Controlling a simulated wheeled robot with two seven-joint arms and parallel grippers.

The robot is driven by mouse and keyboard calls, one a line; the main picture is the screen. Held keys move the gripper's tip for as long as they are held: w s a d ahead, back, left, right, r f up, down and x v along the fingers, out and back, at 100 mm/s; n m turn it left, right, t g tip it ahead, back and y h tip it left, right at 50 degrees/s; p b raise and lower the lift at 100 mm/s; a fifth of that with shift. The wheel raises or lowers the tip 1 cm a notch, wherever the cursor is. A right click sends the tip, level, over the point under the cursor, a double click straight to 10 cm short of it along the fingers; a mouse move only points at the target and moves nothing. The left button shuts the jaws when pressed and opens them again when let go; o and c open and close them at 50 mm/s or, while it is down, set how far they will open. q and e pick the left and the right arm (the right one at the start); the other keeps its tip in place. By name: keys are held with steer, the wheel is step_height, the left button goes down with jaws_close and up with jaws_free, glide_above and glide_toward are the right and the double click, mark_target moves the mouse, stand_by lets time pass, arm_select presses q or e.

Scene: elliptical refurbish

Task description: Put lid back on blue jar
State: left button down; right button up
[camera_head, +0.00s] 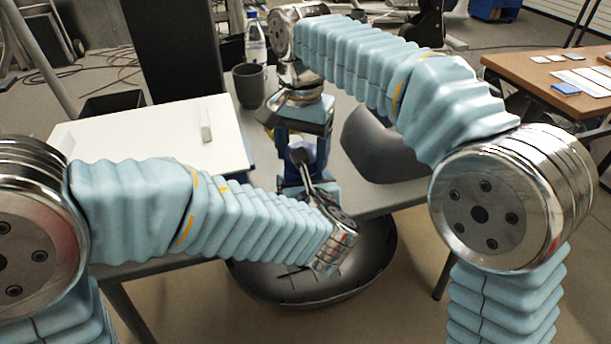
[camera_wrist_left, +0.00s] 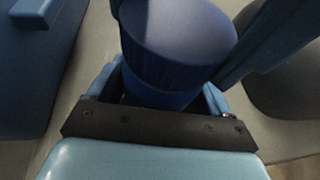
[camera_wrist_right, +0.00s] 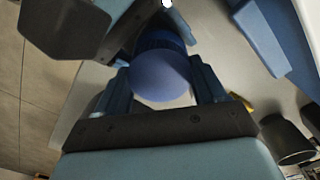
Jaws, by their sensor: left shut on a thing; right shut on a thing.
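A blue jar with its lid (camera_head: 312,150) is held in the air between my two grippers, above the grey table's front edge. My left gripper (camera_wrist_left: 162,98) is shut on the jar (camera_wrist_left: 160,72), by the narrow part below a ribbed band. A smooth round face (camera_wrist_left: 190,28), seemingly the lid, shows at the jar's other end. My right gripper (camera_wrist_right: 163,88) is shut around the smooth round lid (camera_wrist_right: 160,76), and a ribbed part (camera_wrist_right: 160,40) shows beyond it. Lid and jar look in line and close together. The fingers hide any gap, so I cannot tell whether they touch.
A dark mug (camera_head: 249,85) and a clear bottle (camera_head: 255,42) stand at the back. A white board (camera_head: 130,140) lies on the left. A dark grey rounded object (camera_head: 375,145) lies on the right. A round dark bin (camera_head: 375,265) stands below the table's front edge.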

steer(key=o, duration=1.3)
steer(key=shift+c, duration=0.2)
step_height(320, 180, up, 8)
steer(key=shift+f, duration=0.25)
arm_select(q)
jaws_free()
